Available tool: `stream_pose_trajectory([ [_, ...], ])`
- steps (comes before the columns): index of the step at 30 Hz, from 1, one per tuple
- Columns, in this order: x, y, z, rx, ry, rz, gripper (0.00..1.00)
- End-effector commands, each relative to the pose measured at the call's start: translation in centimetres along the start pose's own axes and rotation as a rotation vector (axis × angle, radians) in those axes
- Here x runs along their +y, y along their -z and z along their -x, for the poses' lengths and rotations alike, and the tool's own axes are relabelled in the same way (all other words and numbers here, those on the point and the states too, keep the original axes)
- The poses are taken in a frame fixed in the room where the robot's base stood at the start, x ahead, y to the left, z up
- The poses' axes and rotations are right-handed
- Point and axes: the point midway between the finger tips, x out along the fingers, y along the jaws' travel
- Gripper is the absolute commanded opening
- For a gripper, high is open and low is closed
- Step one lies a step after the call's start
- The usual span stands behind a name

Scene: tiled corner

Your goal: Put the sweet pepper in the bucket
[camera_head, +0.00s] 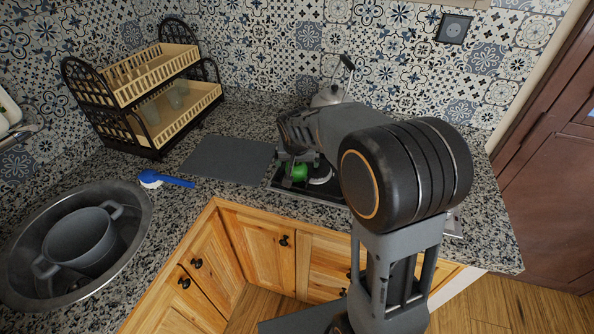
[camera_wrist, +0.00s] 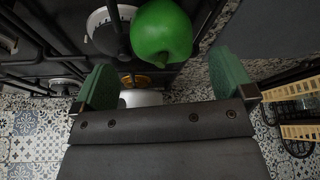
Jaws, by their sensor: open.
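The green sweet pepper (camera_head: 299,173) sits at the dark stove top, partly hidden by my arm in the head view. In the wrist view the pepper (camera_wrist: 162,30) is large and glossy at the top, just beyond my fingertips. My gripper (camera_wrist: 163,85) is open, its two green fingers apart with nothing held between them. The pepper lies roughly in line with the gap, and I see no contact. A grey two-handled container (camera_head: 80,240), the only bucket-like thing in view, stands in the round metal sink (camera_head: 138,212) at the left.
A grey board (camera_head: 225,160) lies left of the stove. A blue brush (camera_head: 170,180) lies by the sink. A two-tier dish rack (camera_head: 140,115) stands at the back left, and a kettle (camera_head: 328,96) behind my arm. The wrist view shows burner grates (camera_wrist: 45,35) around the pepper.

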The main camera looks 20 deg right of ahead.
Motion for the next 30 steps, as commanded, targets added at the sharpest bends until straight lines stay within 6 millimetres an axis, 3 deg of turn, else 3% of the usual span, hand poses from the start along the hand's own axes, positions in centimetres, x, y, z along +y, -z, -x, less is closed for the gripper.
stream_pose_trajectory([
  [14,-0.3,0.0,-4.9,-0.002,-0.001,0.000,1.00],
  [24,-0.3,0.0,-5.4,0.001,0.000,0.001,1.00],
  [30,-0.3,0.0,-5.4,0.001,0.001,0.001,0.81],
])
